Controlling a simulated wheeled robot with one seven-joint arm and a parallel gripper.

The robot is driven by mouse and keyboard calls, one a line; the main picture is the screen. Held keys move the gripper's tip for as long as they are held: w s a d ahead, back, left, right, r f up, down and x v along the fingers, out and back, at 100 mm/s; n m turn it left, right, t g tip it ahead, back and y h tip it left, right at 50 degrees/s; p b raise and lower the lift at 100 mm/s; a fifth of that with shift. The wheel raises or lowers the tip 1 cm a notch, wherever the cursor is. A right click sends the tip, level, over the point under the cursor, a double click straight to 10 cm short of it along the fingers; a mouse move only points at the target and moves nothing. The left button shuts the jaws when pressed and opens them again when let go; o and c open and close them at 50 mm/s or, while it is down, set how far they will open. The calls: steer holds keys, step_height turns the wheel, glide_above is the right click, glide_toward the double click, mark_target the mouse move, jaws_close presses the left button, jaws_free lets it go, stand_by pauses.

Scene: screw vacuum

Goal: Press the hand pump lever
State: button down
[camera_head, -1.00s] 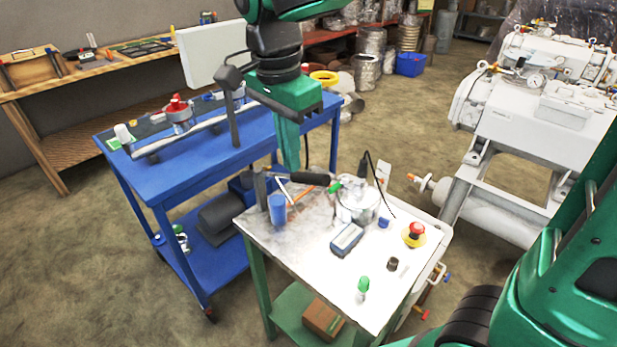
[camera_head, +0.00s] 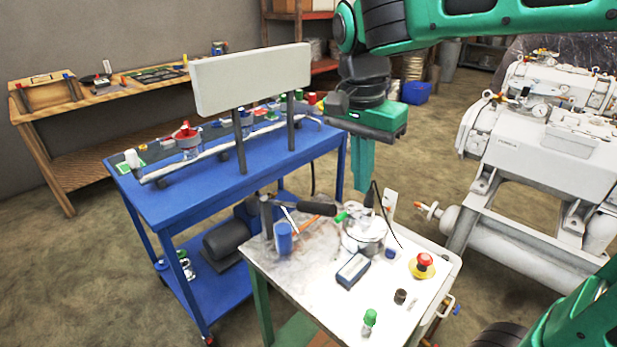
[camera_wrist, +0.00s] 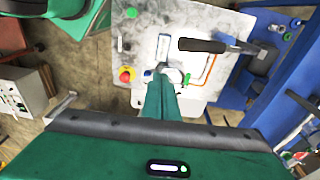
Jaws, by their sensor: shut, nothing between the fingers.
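The hand pump lever has a black handle (camera_head: 317,208) that lies roughly level above the white-topped table, at its back left. In the wrist view the black handle (camera_wrist: 203,45) joins a metal rod leading to a dark pump body (camera_wrist: 262,60). My gripper (camera_head: 362,188) points down with its green fingers together and holds nothing. It is to the right of the handle's free end, over the silver round vessel (camera_head: 363,236), and looks apart from the handle. In the wrist view my gripper (camera_wrist: 163,80) partly covers the vessel.
The white-topped table (camera_head: 310,290) holds a blue cup (camera_head: 283,238), a blue-grey box (camera_head: 352,270) and a red emergency button (camera_head: 424,262). A blue cart (camera_head: 200,205) with a white panel (camera_head: 250,78) stands behind left. Large white machinery (camera_head: 540,150) stands at right.

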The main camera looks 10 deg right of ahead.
steer(key=s+d+f+n, duration=0.1)
steer(key=s+d+f, duration=0.25)
steer(key=d, duration=0.35)
steer(key=s+d+f+n, duration=0.15)
steer(key=s+d, duration=0.25)
steer(key=d, duration=0.4)
steer(key=s+d+f+n, duration=0.1)
steer(key=s+d+f, duration=0.1)
steer(key=s, duration=0.3)
steer(key=s+d+f+n+y, duration=0.1)
steer(key=s+d+f, duration=0.2)
steer(key=s+f, duration=0.1)
steer(key=shift+s, duration=0.4)
